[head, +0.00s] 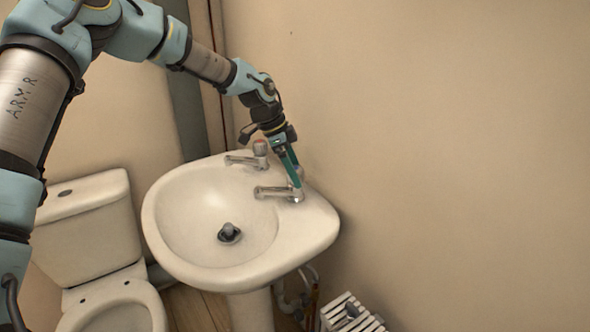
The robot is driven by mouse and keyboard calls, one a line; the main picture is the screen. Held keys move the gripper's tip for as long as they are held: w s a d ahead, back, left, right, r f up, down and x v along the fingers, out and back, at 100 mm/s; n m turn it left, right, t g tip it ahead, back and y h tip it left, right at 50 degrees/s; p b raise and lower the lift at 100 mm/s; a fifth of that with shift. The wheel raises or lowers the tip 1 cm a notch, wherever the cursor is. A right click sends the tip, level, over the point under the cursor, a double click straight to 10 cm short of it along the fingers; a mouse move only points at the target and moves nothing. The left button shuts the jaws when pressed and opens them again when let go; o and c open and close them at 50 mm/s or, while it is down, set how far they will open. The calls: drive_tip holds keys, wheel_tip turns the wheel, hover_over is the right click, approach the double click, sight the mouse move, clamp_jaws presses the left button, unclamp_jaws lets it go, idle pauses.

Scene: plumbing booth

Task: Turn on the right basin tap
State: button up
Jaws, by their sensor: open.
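The right basin tap (272,192) is a chrome tap on the basin's back ledge, the nearer of two, with its spout pointing left over the bowl. My gripper (295,184) reaches down from above with its green fingers at the head of this tap. The fingers hide most of the tap's handle, and I cannot tell whether they touch it. The jaws are open. The other tap (241,160) stands further back, with a reddish-topped handle (260,147). The white basin (170,245) shows no water running from either spout.
A dark plug or waste fitting (229,233) sits in the bowl. A white toilet (85,225) stands to the left. The beige wall (450,130) is close to the right of the taps. A white slatted radiator (350,315) and pipes are low at the right.

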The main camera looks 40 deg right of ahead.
drive_tip(key=shift+c, duration=0.2)
drive_tip(key=c, duration=1.3)
drive_tip(key=shift+c, duration=0.2)
drive_tip(key=shift+n, duration=0.3)
drive_tip(key=n+t+b, duration=0.1)
drive_tip(key=n+b, duration=0.1)
drive_tip(key=n+t+h+b, duration=0.1)
drive_tip(key=n+b, duration=0.1)
drive_tip(key=n, duration=0.1)
drive_tip(key=shift+s+f, duration=0.1)
drive_tip(key=n+t+b, duration=0.1)
drive_tip(key=n+b, duration=0.1)
drive_tip(key=n, duration=0.1)
drive_tip(key=n+t+b, duration=0.1)
drive_tip(key=n+b, duration=0.1)
drive_tip(key=n, duration=0.1)
drive_tip(key=shift+n, duration=0.4)
drive_tip(key=n+t+y+b, duration=0.1)
drive_tip(key=n+t+b, duration=0.1)
drive_tip(key=n, duration=0.3)
drive_tip(key=shift+d, duration=0.1)
drive_tip(key=n+y, duration=0.1)
drive_tip(key=n, duration=0.2)
drive_tip(key=n+t+y, duration=0.1)
drive_tip(key=n, duration=0.1)
drive_tip(key=shift+n, duration=0.4)
